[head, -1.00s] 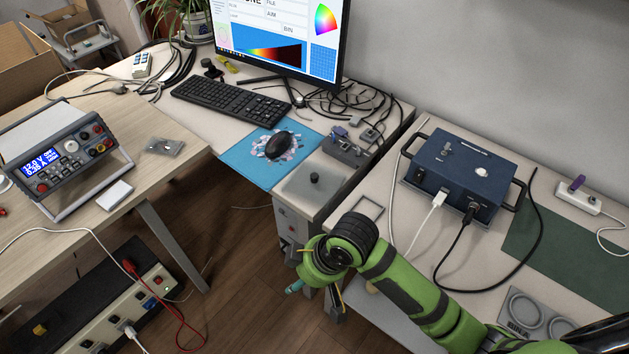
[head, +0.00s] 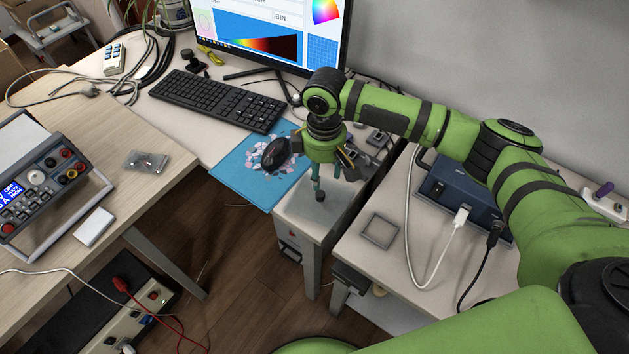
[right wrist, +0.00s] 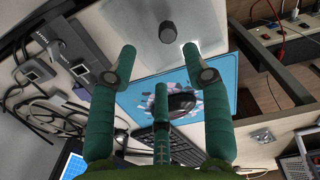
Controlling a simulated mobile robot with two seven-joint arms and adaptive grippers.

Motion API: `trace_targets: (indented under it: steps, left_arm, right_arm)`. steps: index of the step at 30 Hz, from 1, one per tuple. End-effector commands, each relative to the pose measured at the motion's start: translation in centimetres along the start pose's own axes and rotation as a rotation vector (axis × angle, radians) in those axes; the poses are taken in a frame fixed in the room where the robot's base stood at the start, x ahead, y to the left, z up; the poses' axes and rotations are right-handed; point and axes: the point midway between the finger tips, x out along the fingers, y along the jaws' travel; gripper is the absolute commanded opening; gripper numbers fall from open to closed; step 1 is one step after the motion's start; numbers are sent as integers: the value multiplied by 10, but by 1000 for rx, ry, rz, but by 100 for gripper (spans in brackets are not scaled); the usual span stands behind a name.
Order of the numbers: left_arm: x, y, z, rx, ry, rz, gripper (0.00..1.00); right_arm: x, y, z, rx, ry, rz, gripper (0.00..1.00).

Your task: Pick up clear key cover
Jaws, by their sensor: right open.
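The clear key cover (head: 295,203) is a see-through plate with a small dark round knob (head: 320,196), lying on the narrow cabinet beside the blue mouse mat. In the right wrist view the knob (right wrist: 167,32) stands on the pale cover at the top centre. My right gripper (head: 324,183) points down above the cover, its green fingers hiding part of it. In the right wrist view the right gripper (right wrist: 160,54) has its fingers spread and empty, with the knob beyond the tips. Contact with the cover cannot be judged. My left gripper is not in view.
The blue mat (head: 232,172) with a black mouse (head: 276,154) lies left of my gripper. A keyboard (head: 212,100) and monitor (head: 270,30) stand behind. A dark blue box (head: 444,196) with cables sits right, partly behind my arm. A square frame (head: 379,231) lies on the right table.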

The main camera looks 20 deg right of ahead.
Motion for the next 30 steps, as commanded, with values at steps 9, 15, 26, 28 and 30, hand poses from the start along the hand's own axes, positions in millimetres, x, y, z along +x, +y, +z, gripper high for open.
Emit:
trace_targets:
  steps: [9,15,26,28,30]
  left_arm:
    - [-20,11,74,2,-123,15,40]
    - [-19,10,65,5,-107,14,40]
    - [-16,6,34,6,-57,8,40]
    - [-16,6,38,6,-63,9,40]
    - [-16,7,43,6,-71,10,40]
  right_arm:
    - [39,-7,-3,-2,-4,-2,49]
    - [62,-7,-4,-1,-1,0,49]
    - [64,-7,-4,-2,1,0,5]
    - [64,-7,-4,-2,1,0,0]
    - [64,-7,-4,-2,1,0,0]
